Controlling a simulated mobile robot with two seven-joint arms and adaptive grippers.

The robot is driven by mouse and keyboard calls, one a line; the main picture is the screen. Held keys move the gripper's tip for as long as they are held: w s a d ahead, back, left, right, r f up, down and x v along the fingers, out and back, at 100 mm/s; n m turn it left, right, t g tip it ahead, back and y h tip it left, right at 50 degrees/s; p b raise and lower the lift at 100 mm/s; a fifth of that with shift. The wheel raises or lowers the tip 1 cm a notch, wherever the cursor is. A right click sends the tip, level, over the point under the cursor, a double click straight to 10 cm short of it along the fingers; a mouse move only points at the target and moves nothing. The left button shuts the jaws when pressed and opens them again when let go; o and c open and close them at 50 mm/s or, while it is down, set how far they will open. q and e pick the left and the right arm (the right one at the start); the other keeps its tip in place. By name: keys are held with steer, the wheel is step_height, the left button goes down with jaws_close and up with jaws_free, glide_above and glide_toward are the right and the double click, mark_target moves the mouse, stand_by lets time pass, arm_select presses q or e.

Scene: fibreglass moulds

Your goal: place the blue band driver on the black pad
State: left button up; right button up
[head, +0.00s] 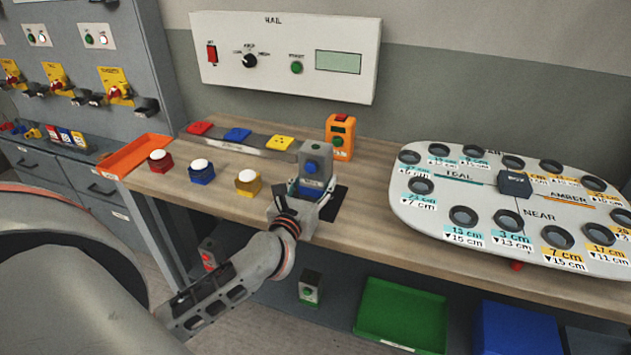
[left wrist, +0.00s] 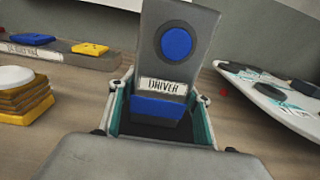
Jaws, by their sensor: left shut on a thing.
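The blue band driver (head: 314,165) is a grey upright block with a blue button, a blue band and a label reading DRIVER; it also shows in the left wrist view (left wrist: 177,75). My left gripper (head: 307,200) is shut on its lower part, with a finger on each side. The black pad (head: 338,200) lies on the bench at the driver's base, partly hidden by the gripper and driver. The driver appears over the pad; whether its base touches it is hidden. My right gripper is not in view.
Red, blue and yellow blocks with white tops (head: 201,172) stand left of the gripper. An orange device (head: 340,137) stands behind the driver. A white board with round holes (head: 510,205) is at the right. A grey wall panel (head: 285,55) hangs behind. Bins (head: 400,315) are below.

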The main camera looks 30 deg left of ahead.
arm_select(q)
steer(key=o, duration=1.6)
steer(key=shift+f, duration=0.15)
steer(key=shift+o, duration=1.3)
steer(key=b+v, duration=0.1)
steer(key=v, duration=0.9)
steer(key=shift+s+d, duration=0.1)
steer(key=shift+s, duration=0.3)
steer(key=shift+s+d+r, duration=0.15)
steer(key=shift+s+r, duration=0.1)
steer(key=shift+s, duration=0.35)
